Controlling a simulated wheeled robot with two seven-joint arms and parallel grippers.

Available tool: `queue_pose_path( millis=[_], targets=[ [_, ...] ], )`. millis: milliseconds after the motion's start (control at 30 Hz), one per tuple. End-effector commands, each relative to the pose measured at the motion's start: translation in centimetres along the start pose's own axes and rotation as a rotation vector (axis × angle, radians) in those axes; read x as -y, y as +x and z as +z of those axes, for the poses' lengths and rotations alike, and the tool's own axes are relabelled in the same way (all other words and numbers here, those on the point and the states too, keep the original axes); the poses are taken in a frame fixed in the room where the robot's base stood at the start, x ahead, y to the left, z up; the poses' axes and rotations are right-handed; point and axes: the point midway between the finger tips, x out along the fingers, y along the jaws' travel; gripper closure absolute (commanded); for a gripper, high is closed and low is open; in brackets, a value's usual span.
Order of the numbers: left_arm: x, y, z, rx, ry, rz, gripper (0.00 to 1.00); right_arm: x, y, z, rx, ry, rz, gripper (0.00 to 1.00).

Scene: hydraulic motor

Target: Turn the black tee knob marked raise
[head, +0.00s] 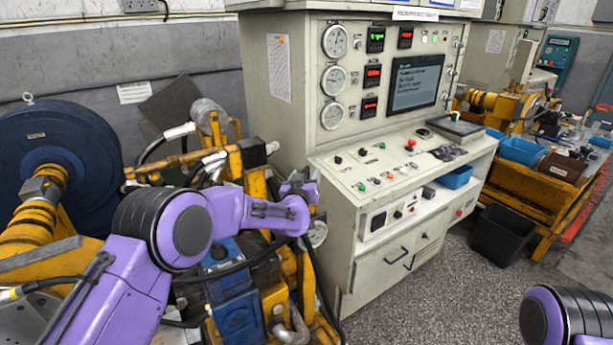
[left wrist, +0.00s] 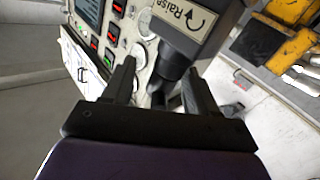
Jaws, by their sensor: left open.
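In the left wrist view, a black tee knob (left wrist: 177,58) stands beside a pale label (left wrist: 186,14) reading "Raise" with a curved arrow. My left gripper (left wrist: 160,84) is open, with one black finger on each side of the knob's lower part as seen from the wrist. I cannot tell whether the fingers touch it. In the head view, my left gripper (head: 303,191) is in front of the control cabinet's left side, above the yellow and blue machinery. The knob cannot be made out there. My right gripper is out of view; only part of my right arm shows.
The grey control cabinet (head: 345,200) with gauges, a screen and small knobs stands just beyond the left gripper. Yellow frames, hoses and a blue block (head: 232,290) lie below my left arm. A black bin (head: 502,233) stands on the floor at right. The floor in front is clear.

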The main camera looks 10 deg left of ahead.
Motion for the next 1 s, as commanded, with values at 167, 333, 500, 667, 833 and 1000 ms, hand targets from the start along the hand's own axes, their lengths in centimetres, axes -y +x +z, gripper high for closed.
queue_pose_path(
  millis=[167, 333, 500, 667, 833, 1000],
  targets=[
    [0.38, -0.08, -0.23, -0.004, -0.001, -0.005, 0.68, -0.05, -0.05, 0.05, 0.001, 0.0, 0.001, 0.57],
    [0.45, 0.0, -0.28, -0.005, -0.002, -0.006, 0.98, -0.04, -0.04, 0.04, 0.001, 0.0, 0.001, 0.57],
    [-0.02, 0.06, -0.25, -0.005, -0.002, -0.001, 0.98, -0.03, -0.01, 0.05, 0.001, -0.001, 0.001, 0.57],
    [0.06, 0.09, -0.33, -0.006, -0.003, -0.001, 0.98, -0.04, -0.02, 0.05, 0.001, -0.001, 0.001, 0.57],
    [0.13, 0.08, -0.41, -0.007, -0.004, -0.001, 0.98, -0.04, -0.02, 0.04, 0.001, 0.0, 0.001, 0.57],
    [0.19, 0.08, -0.49, -0.009, -0.004, -0.002, 0.98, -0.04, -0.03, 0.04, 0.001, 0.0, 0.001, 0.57]
  ],
)
